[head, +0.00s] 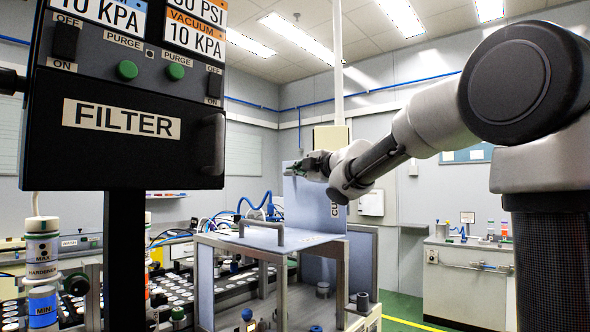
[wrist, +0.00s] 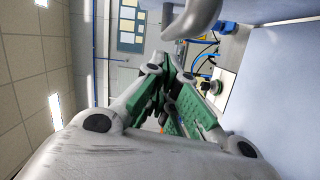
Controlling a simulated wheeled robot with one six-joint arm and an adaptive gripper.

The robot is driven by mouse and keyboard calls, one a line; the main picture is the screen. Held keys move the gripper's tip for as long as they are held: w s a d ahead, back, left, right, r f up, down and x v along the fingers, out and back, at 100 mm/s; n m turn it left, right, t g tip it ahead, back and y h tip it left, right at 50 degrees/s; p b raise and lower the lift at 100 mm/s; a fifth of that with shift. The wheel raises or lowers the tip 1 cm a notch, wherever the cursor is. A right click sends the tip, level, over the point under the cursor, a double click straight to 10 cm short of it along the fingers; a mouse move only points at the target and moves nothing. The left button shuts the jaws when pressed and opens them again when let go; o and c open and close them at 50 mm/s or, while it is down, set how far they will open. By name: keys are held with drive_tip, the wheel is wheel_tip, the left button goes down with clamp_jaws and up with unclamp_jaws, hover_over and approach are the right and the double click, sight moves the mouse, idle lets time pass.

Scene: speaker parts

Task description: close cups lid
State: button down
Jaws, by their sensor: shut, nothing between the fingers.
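The cups lid (head: 316,212) is a blue-grey panel standing upright on the metal-framed cabinet, with part of a "CU" label on its right side. My gripper (head: 308,165) is near the lid's upper part in the head view; whether it touches cannot be told. In the wrist view the lid seems to be the blue-grey panel (wrist: 280,90) on the right. My gripper's green-padded fingers (wrist: 172,65) are shut and empty. A rounded grey bar, possibly a handle (wrist: 195,18), shows just beyond the fingertips.
A second blue-grey panel (head: 240,242) with a handle (head: 262,232) lies flat left of the upright lid. The black FILTER box (head: 125,155) on its post blocks the left foreground. Several small parts (head: 180,283) fill racks behind. A grey side cabinet (head: 465,280) stands right.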

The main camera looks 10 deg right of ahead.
drive_tip(key=shift+w+d, duration=0.2)
drive_tip(key=shift+d, duration=0.2)
